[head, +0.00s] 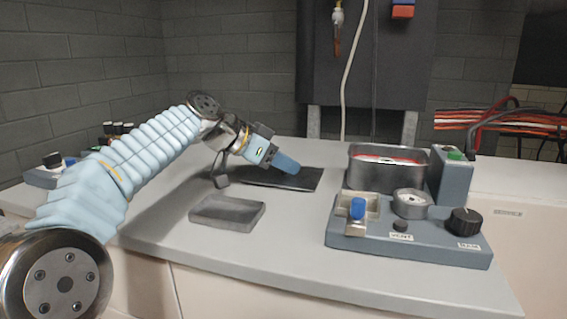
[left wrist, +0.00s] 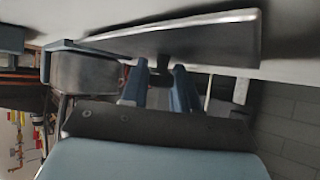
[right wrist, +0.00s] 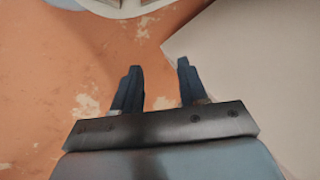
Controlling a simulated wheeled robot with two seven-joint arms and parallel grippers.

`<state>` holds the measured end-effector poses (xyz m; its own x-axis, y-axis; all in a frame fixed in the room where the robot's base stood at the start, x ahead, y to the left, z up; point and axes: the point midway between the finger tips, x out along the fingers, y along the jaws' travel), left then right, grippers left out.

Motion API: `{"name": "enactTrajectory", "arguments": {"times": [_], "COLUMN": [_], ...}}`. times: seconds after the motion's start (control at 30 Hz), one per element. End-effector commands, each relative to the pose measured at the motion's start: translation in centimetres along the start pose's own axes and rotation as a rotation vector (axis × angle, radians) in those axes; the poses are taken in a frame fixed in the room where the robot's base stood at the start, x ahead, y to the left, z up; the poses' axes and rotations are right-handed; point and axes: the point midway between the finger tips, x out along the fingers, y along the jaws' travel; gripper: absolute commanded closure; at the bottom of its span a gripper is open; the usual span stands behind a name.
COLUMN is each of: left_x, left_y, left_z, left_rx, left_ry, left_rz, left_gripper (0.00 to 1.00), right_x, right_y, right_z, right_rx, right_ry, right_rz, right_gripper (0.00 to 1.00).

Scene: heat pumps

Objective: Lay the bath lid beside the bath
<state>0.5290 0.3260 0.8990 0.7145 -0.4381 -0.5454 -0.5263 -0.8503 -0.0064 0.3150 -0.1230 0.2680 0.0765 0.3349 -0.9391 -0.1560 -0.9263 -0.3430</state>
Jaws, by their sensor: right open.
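The bath (head: 388,165) is an open metal tub with red inside, at the right of the counter in the head view. The bath lid (head: 300,180) is a dark flat plate left of it, low over or on the counter; I cannot tell if it touches. My left gripper (head: 285,164) is above the lid. In the left wrist view the lid (left wrist: 200,40) shows close up, its dark knob between the fingertips of the left gripper (left wrist: 162,72), which look closed on it. My right gripper (right wrist: 157,75) is open and empty, seen only in the right wrist view.
A blue-grey control box (head: 410,240) with knobs stands before the bath. A smaller block with a green button (head: 454,170) stands right of the bath. The front middle counter is clear.

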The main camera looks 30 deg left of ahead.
Motion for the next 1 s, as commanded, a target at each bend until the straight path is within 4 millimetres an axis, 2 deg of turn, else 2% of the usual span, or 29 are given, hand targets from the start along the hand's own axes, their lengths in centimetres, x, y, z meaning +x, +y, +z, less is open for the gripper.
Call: {"name": "enactTrajectory", "arguments": {"times": [0.03, 0.13, 0.47, 0.57, 0.8, 1.0], "left_x": [0.0, 0.1, -0.3, -1.7, -7.4, -10.9], "left_y": [0.0, 0.0, 0.0, 0.0, 0.0, 0.0], "left_z": [0.0, 0.1, -0.5, -0.3, -0.3, -0.3], "left_rx": [0.0, 0.0, -0.001, 0.0, 0.0, -0.001], "left_ry": [-0.002, -0.003, -0.003, -0.001, -0.001, -0.001], "left_rz": [0.002, 0.002, 0.002, -0.001, -0.001, 0.001], "left_gripper": [0.61, 0.46, 0.46, 0.46, 0.46, 0.46], "right_x": [-0.1, 0.0, -0.6, -0.3, -0.5, -0.7], "right_y": [0.0, 0.0, -0.3, -0.2, -0.4, -0.5], "right_z": [0.0, 0.0, 0.1, 0.1, 0.1, 0.1], "right_rx": [0.0, 0.0, -0.001, -0.002, -0.002, -0.003], "right_ry": [0.0, 0.0, -0.002, -0.002, -0.003, -0.004], "right_rz": [0.0, 0.0, -0.002, -0.002, -0.002, -0.004], "right_gripper": [0.57, 0.57, 0.57, 0.57, 0.57, 0.57]}}
